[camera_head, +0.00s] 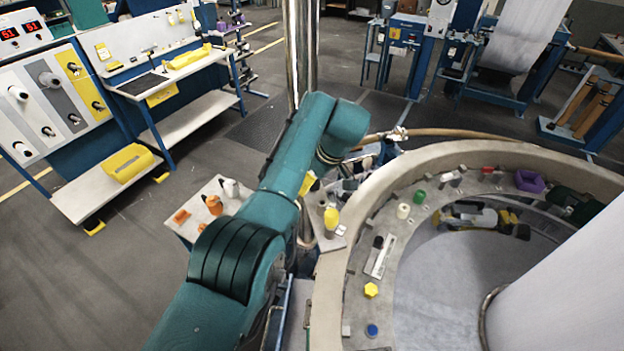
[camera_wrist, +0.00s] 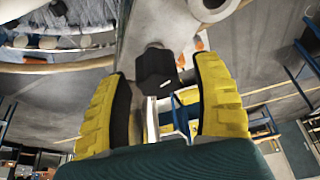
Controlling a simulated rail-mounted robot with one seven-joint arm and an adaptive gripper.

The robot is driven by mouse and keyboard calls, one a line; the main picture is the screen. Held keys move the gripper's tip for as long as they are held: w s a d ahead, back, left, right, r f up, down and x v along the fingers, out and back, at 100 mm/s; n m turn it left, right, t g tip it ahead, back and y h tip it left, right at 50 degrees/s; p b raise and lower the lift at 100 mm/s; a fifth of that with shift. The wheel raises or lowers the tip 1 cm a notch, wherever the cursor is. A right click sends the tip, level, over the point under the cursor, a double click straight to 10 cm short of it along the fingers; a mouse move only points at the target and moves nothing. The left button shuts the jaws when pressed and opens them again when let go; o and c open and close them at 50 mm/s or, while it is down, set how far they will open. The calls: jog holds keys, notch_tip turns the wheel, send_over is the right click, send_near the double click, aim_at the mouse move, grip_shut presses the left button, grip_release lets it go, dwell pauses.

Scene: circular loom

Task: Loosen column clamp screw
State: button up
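In the wrist view my gripper (camera_wrist: 165,85) has its two yellow, black-lined fingers spread wide apart. A dark knob-like part (camera_wrist: 155,68) shows between and slightly beyond the fingertips, with no finger visibly touching it. It may be the clamp screw, but I cannot tell for sure. A blue and silver bracket-like part (camera_wrist: 180,115) shows between the fingers, nearer the palm. In the head view a shiny chrome column (camera_head: 300,50) stands upright behind my teal arm. The arm covers its lower part, and I cannot make out the clamp or screw there.
The loom's curved ring (camera_head: 350,250) lies to the right, with small coloured items on its rim, including a yellow knob (camera_head: 371,290) and a blue one (camera_head: 372,330). A small table (camera_head: 180,228) with orange items stands left of my arm. Open floor (camera_head: 110,260) lies further left.

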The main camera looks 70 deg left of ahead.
jog(key=shift+r, duration=0.15)
jog(key=v, duration=1.1)
jog(key=shift+d+r, duration=0.2)
jog(key=shift+r, duration=0.1)
jog(key=shift+w, duration=0.1)
